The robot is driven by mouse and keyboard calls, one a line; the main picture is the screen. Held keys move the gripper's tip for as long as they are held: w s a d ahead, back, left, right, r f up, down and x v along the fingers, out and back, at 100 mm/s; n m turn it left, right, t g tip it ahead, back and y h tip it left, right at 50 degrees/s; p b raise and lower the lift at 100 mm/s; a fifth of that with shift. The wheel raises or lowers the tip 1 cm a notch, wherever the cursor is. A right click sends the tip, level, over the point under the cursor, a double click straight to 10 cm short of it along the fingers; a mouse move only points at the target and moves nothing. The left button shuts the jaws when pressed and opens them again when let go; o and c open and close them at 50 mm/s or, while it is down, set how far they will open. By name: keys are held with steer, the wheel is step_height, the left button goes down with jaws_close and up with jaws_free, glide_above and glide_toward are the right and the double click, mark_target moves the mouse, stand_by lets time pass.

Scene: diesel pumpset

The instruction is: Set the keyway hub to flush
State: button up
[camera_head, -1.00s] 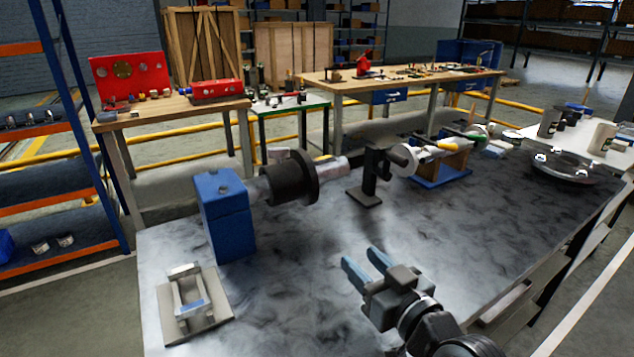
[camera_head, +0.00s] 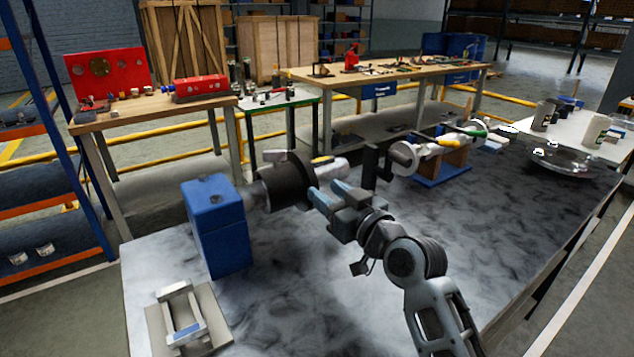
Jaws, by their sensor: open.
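A black flanged hub (camera_head: 287,182), which I take to be the keyway hub, sits around a horizontal shaft. The blue block (camera_head: 222,232) is at its left, with a short grey section between them. A silver shaft end with a yellowish strip (camera_head: 326,167) extends to the right of the hub. My gripper (camera_head: 323,189) is open and empty, its blue fingers pointing left towards the hub's right side. The fingertips look close to the flange; I cannot tell whether they touch it. The fingers partly cover the area under the shaft end.
A black stand (camera_head: 370,168) is behind my gripper. A blue-based wooden rack with tools (camera_head: 440,170) is further right. A grey plate fixture (camera_head: 187,320) lies front left on the dark table. A round metal dish (camera_head: 560,160) is at the right. The table's front middle is clear.

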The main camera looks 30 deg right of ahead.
mark_target(314, 182)
steer(key=shift+w+p, duration=0.3)
steer(key=shift+w, duration=1.75)
steer(key=shift+c, duration=0.3)
jaws_close()
